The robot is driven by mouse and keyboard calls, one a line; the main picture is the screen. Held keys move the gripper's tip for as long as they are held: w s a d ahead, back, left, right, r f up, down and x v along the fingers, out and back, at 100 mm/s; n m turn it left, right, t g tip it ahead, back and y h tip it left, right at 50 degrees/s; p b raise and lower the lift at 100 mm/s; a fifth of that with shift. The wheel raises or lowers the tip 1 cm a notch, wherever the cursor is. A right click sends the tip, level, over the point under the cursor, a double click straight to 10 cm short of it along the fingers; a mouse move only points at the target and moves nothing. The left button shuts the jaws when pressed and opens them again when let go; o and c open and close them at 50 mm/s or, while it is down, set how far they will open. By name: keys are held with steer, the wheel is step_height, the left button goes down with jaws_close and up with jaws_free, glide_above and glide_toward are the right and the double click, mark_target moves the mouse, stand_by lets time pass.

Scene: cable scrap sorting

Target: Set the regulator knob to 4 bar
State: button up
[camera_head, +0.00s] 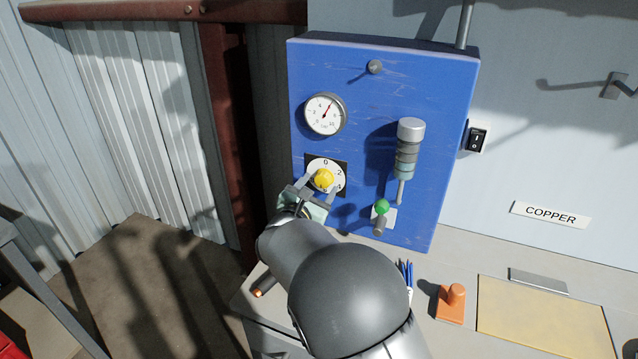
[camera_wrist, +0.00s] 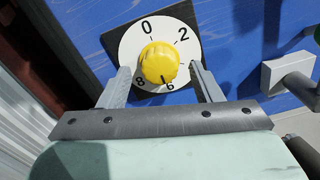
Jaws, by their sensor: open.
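The yellow regulator knob (camera_head: 324,178) sits on a round white dial on the blue panel (camera_head: 300,70). In the wrist view the knob (camera_wrist: 159,60) is in the middle of the dial (camera_wrist: 130,45); 0, 2, 6 and 8 are readable, and the 4 region is behind the right finger. A small dark mark on the knob's lower edge faces near the 6. My gripper (camera_wrist: 160,70) is open, with one finger on each side of the knob and visible gaps.
Right of the knob are a green-tipped valve lever (camera_head: 382,207) and a cylindrical filter unit (camera_head: 406,150). A black switch (camera_head: 478,139) is on the wall. An orange block (camera_head: 451,302) and a pen holder (camera_head: 404,286) stand on the bench below.

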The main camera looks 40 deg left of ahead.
steer(key=shift+w+a, duration=0.15)
steer(key=shift+w, duration=0.4)
steer(key=c, duration=1)
steer(key=shift+n, duration=0.3)
steer(key=n+p, duration=0.2)
steer(key=n, duration=0.3)
steer(key=shift+r+p, duration=0.1)
steer(key=shift+p, duration=0.2)
steer(key=n+p, duration=0.3)
steer(key=n, duration=0.3)
